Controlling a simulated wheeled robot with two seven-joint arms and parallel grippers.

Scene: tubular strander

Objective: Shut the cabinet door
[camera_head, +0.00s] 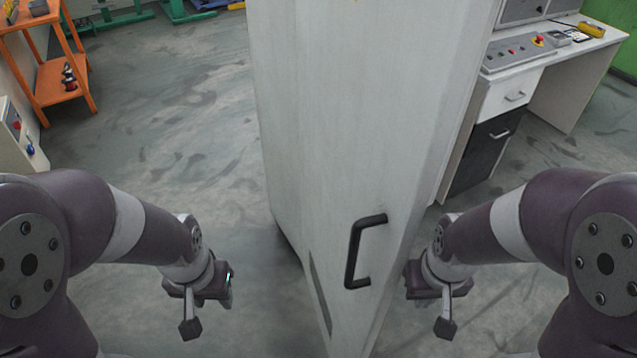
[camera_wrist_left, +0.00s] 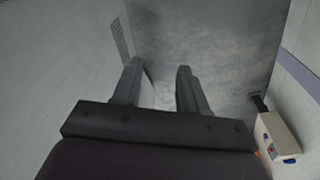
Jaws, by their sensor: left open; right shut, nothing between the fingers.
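The tall grey-white cabinet stands in the middle of the head view, with its door (camera_head: 402,120) facing me. A black bar handle (camera_head: 353,258) sits low on the door. I cannot tell how far the door stands open. My left gripper (camera_head: 224,284) is open and empty, left of the cabinet and apart from the handle. In the left wrist view its two fingers (camera_wrist_left: 158,78) stand apart, with bare floor beyond. My right gripper (camera_head: 416,279) is shut and empty, close to the right edge of the door; I cannot tell whether it touches.
A white desk (camera_head: 575,62) with a control panel (camera_head: 513,52) and drawers stands at the right. An orange shelf (camera_head: 62,85) stands at the upper left. A pale box with buttons (camera_head: 18,135) is at the left edge. The floor left of the cabinet is clear.

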